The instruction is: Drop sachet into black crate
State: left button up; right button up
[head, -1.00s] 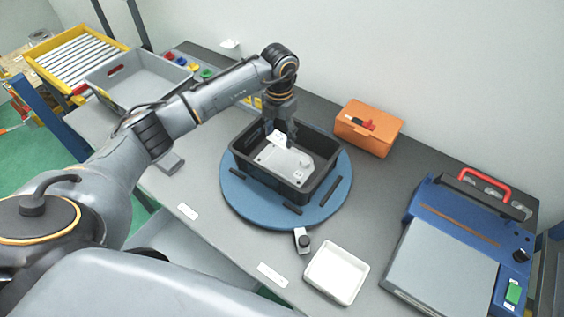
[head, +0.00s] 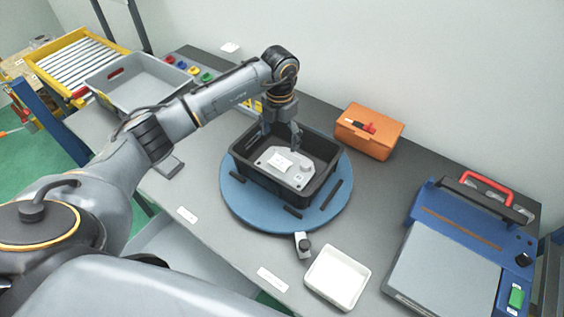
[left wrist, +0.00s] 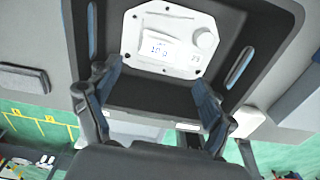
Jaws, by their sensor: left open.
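The black crate (head: 240,166) stands on a round blue turntable (head: 232,200); its wall also shows in the left wrist view (left wrist: 270,40). A light grey casting (head: 297,176) lies in the crate. The small white sachet (head: 280,163) lies flat on top of the casting, inside the crate. In the left wrist view the sachet (left wrist: 160,49) shows on the casting (left wrist: 140,22), beyond the fingertips. My left gripper (head: 282,134) is over the crate, pointing down, its fingers spread and empty; the open fingers (left wrist: 158,88) also show in the left wrist view. My right gripper is not in view.
An orange box (head: 382,143) stands behind the crate to the right. A white tray (head: 337,276) lies in front. A blue machine with a grey plate (head: 445,265) is at the right. A grey bin (head: 130,85) stands at the far left.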

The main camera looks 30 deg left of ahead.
pick_arm(q)
notch_tip(320, 180, up, 11)
dwell(0.3)
jog(key=shift+f, duration=0.1)
